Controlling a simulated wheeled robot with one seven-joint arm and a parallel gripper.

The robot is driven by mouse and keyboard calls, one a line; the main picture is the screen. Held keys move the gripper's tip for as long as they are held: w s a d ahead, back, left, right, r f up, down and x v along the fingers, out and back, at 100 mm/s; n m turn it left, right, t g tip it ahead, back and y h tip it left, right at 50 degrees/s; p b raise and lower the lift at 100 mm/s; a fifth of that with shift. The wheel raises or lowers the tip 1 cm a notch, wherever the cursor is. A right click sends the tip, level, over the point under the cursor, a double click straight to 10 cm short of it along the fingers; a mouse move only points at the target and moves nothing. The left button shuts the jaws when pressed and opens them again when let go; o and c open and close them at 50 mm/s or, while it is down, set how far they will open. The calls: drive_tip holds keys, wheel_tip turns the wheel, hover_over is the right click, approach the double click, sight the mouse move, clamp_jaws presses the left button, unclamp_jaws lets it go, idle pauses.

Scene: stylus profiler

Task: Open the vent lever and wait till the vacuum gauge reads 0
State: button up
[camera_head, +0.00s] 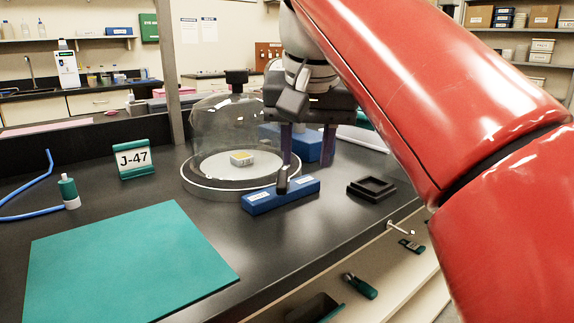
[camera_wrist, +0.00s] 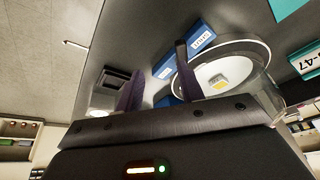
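A low blue block (camera_head: 262,200) with white labels lies in front of the bell jar. A short black lever (camera_head: 282,178) stands roughly upright from its middle; in the wrist view the lever (camera_wrist: 181,52) rises between the two labels. My gripper (camera_head: 307,160) is open, its two purple fingers apart with nothing seen between them. It hangs above and behind the block, apart from the lever as far as I can tell. In the wrist view the fingers (camera_wrist: 160,85) point toward the block. I cannot make out a vacuum gauge face or reading.
A clear bell jar (camera_head: 215,120) covers a yellow-topped sample (camera_head: 241,158) on a round base (camera_head: 205,185). A blue box (camera_head: 305,145) stands behind my gripper. A black square tray (camera_head: 371,188) lies right. A J-47 sign (camera_head: 134,159) and teal mat (camera_head: 125,265) are left.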

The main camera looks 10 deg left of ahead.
sight(282, 182)
drive_tip(key=s+a+r, duration=0.1)
drive_tip(key=a+r, duration=0.1)
drive_tip(key=a, duration=0.2)
drive_tip(key=shift+t, duration=0.3)
drive_tip(key=x, duration=0.7)
drive_tip(key=shift+d+f, duration=0.3)
drive_tip(key=shift+c, duration=0.2)
clamp_jaws()
